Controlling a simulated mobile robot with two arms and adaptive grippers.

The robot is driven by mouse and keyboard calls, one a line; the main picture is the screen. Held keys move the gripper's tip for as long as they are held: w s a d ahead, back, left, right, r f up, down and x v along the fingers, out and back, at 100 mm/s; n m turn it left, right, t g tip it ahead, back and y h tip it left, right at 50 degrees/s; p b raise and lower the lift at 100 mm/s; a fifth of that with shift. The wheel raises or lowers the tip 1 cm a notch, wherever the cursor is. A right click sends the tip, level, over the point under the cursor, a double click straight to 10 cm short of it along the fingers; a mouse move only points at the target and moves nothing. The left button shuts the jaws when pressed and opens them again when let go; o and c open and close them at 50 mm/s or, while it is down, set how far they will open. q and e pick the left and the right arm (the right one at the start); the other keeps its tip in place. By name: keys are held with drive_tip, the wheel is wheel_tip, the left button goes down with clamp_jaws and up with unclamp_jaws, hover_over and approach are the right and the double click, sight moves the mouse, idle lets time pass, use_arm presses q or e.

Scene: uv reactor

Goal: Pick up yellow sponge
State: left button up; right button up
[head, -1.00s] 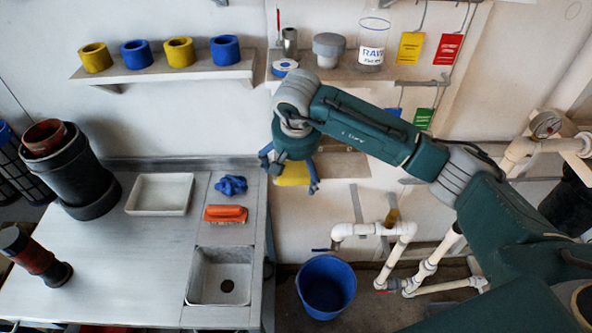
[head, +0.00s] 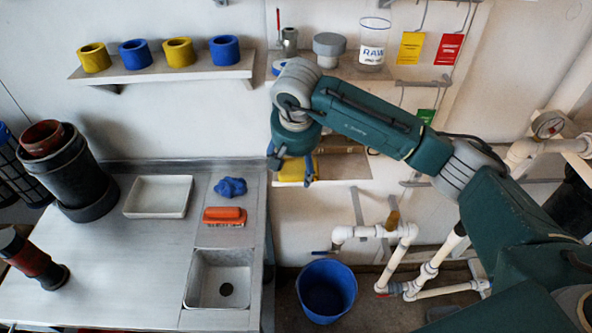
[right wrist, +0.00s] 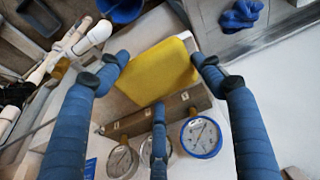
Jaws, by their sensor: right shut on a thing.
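The yellow sponge (head: 296,168) is at the left end of a small wall shelf (head: 343,167) in the head view, partly hidden by my gripper. My right gripper (head: 292,172) points down over it with fingers on both sides. In the right wrist view the sponge (right wrist: 158,74) lies between the blue fingers of the right gripper (right wrist: 160,66), which is shut on it. I cannot tell whether the sponge still touches the shelf. My left gripper is not in view.
Gauges (right wrist: 201,137) sit close to the fingers in the right wrist view. A counter with a white tray (head: 131,210), blue cloth (head: 230,187), orange brush (head: 225,215) and sink (head: 205,298) stands left. A blue bucket (head: 327,316) and white pipes (head: 411,255) are below.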

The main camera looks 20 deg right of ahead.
drive_tip(key=s+a+b, duration=0.2)
drive_tip(key=s, duration=0.6)
drive_tip(key=s+a+b, duration=0.2)
drive_tip(key=s+a, duration=0.1)
drive_tip(key=s, duration=0.6)
drive_tip(key=shift+f, duration=0.15)
drive_tip(key=shift+s, duration=0.1)
